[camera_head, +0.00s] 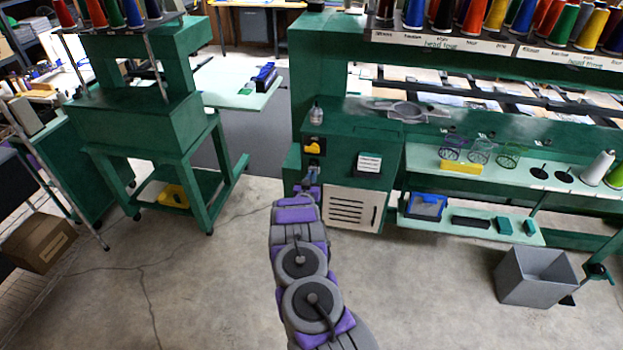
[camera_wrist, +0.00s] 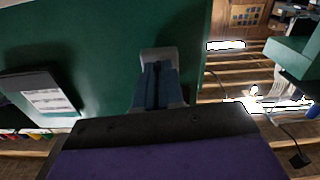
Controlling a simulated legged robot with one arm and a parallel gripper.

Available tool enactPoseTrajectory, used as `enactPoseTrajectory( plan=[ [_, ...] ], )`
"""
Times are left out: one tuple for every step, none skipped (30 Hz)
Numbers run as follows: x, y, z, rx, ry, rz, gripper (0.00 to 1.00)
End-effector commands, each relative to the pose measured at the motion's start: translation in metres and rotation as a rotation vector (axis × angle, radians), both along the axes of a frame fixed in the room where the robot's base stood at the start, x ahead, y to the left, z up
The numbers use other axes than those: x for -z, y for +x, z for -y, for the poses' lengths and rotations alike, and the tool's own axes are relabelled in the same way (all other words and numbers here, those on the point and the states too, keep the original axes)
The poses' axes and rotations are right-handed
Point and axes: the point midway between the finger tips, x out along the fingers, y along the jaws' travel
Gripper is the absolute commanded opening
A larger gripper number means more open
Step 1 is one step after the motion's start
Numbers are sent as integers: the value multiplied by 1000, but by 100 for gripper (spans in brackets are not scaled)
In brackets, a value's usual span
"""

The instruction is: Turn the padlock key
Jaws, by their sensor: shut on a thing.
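My gripper (camera_head: 312,172) reaches the front of the green machine cabinet (camera_head: 380,142), below a yellow and black fitting (camera_head: 313,146). In the wrist view its two blue-grey fingers (camera_wrist: 158,84) are close together against the green panel (camera_wrist: 105,50). A pale grey block (camera_wrist: 158,56) shows just beyond the fingertips; I cannot tell for certain whether it is the padlock. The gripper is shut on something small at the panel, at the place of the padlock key. The key itself is hidden by the fingers, so its angle cannot be seen.
A dark box with a white label (camera_head: 369,162) sticks out of the cabinet to the right; it shows at left in the wrist view (camera_wrist: 40,95). A vent panel (camera_head: 352,208) is below. A grey bin (camera_head: 535,277) stands right. The floor between the machines is clear.

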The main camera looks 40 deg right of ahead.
Motion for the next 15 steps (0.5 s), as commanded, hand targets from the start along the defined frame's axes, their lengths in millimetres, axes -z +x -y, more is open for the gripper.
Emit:
enactPoseTrajectory(
  plan=[
    [7, -2, -1, 0, 10, -10, 0],
    [7, -2, -1, 0, 11, -9, 0],
    [7, -2, -1, 0, 11, -8, 0],
    [7, -2, -1, 0, 11, -8, 0],
    [7, -2, -1, 0, 12, -8, 0],
    [7, -2, -1, 0, 11, -8, 0],
    [7, -2, -1, 0, 11, -8, 0],
    [7, -2, -1, 0, 11, -8, 0],
    [7, -2, -1, 0, 11, -8, 0],
    [7, -2, -1, 0, 11, -8, 0],
    [7, -2, -1, 0, 12, -9, 0],
    [7, -2, -1, 0, 12, -9, 8],
    [7, -2, -1, 0, 11, -9, 11],
    [7, -2, -1, 0, 11, -8, 14],
    [6, -2, -1, 0, 10, -7, 18]
  ],
)
